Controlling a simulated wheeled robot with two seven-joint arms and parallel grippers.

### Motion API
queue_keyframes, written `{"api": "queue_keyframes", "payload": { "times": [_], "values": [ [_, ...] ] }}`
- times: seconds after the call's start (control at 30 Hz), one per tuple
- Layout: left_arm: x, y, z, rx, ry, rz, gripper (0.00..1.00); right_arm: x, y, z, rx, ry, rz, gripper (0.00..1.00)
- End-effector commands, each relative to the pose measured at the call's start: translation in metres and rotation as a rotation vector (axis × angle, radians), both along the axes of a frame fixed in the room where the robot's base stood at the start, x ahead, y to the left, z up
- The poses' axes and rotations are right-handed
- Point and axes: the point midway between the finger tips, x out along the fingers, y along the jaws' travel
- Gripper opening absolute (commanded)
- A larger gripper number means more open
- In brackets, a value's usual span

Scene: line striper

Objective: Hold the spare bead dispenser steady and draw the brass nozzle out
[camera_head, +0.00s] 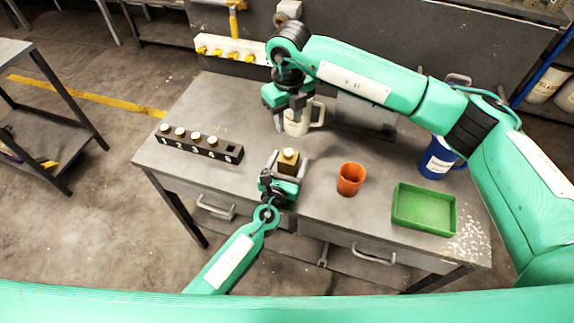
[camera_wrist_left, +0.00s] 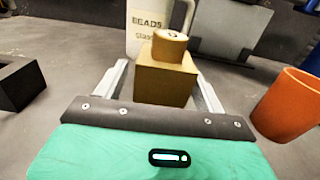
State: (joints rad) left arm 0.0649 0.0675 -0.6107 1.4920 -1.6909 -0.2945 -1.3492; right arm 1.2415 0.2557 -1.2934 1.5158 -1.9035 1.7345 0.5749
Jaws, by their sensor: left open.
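The spare bead dispenser, a brown square block (camera_head: 289,167), stands upright on the grey table. It also shows in the left wrist view (camera_wrist_left: 165,84). The brass nozzle (camera_head: 289,154), a short round piece with a pale top, sits on top of the block and shows in the left wrist view (camera_wrist_left: 170,47). My left gripper (camera_head: 287,162) is open, with one finger on each side of the block; whether they touch it I cannot tell. My right gripper (camera_head: 286,112) points down behind the dispenser, beside the white jug; its jaw opening is unclear.
A white jug (camera_head: 299,122) labelled BEADS stands behind the dispenser. A black numbered rack (camera_head: 196,148) with several pale-topped pieces and an empty slot 5 lies left. An orange cup (camera_head: 351,180), green tray (camera_head: 424,228) and blue mug (camera_head: 437,160) stand right.

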Motion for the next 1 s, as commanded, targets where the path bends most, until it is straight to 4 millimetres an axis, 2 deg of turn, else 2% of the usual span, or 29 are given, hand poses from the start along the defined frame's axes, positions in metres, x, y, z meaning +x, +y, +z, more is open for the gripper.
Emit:
{"api": "queue_keyframes", "payload": {
  "times": [0.07,0.1,0.4,0.43,0.5,0.73,1.0],
  "values": [
    [0.0,0.0,0.0,0.0,0.0,0.0,0.71,0.0,0.0,0.0,0.0,0.0,0.0,0.36],
    [0.0,0.0,0.0,0.0,0.0,0.0,0.67,0.0,0.0,0.0,0.0,0.0,0.0,0.36],
    [0.0,0.0,0.0,0.0,0.0,0.0,0.08,0.0,0.0,0.0,0.0,0.0,0.0,0.36],
    [0.0,0.0,0.0,0.0,0.0,0.0,0.04,0.0,0.0,0.0,0.0,0.0,0.0,0.36],
    [0.0,0.0,0.0,0.0,0.0,0.0,0.04,0.0,0.0,0.0,0.0,0.0,-0.002,0.49],
    [-0.001,0.0,0.0,0.0,0.0,0.0,0.04,0.0,0.0,-0.003,0.0,0.0,-0.144,0.49],
    [-0.001,0.0,0.0,-0.001,0.0,0.0,0.04,0.0,0.0,-0.012,-0.002,0.0,-0.546,0.49]
  ]
}}
